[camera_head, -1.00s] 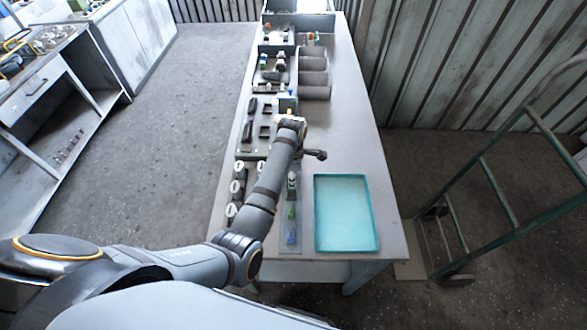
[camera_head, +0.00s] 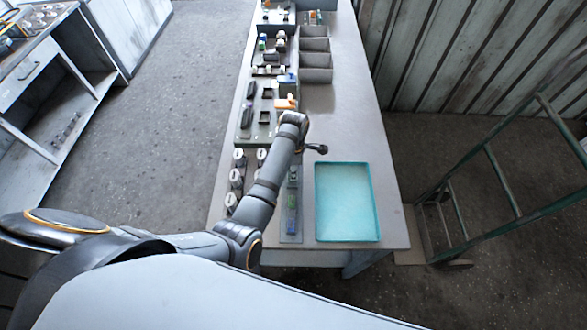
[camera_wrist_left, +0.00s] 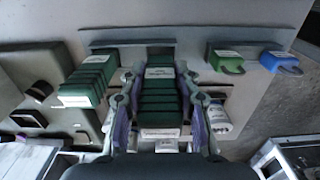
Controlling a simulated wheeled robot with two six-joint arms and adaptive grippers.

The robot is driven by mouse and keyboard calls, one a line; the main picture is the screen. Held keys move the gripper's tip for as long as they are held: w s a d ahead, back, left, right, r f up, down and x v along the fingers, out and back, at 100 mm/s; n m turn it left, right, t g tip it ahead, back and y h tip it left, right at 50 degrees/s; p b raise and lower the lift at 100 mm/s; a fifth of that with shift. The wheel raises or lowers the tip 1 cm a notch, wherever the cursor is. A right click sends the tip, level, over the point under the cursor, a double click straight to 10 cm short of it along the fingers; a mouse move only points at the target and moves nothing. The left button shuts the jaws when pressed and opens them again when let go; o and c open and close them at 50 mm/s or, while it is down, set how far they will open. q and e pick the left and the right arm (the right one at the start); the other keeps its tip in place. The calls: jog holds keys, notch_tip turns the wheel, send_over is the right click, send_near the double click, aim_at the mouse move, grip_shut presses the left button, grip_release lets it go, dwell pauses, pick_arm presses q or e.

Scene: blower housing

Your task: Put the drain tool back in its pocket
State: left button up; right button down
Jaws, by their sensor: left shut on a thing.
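My left gripper (camera_wrist_left: 160,125) has its two fingers on either side of a green ridged piece (camera_wrist_left: 160,98) with white labels in the left wrist view. It is shut on this piece, though the contact is hard to see. I cannot tell whether this piece is the drain tool. Another green ridged piece (camera_wrist_left: 88,82) with a label stands just left of it. In the head view my left arm's wrist is over the table, and it hides the fingers and what they hold. No pocket can be made out clearly. My right gripper is not in view.
A grey strip (camera_head: 290,238) holds small green and blue items; the left wrist view shows a green padlock (camera_wrist_left: 228,62) and a blue padlock (camera_wrist_left: 281,62). A teal tray (camera_head: 347,203) lies to the right. Grey bins (camera_head: 316,68) stand farther back. Bare table lies right of the bins.

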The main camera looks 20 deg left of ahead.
pick_arm(q)
jog(key=shift+d+f, duration=0.1)
jog(key=shift+d, duration=0.05)
jog(key=shift+f, duration=0.2)
dwell(0.3)
jog(key=shift+f+b, duration=0.5)
jog(key=shift+f, duration=0.75)
dwell(0.6)
jog(key=o, duration=1)
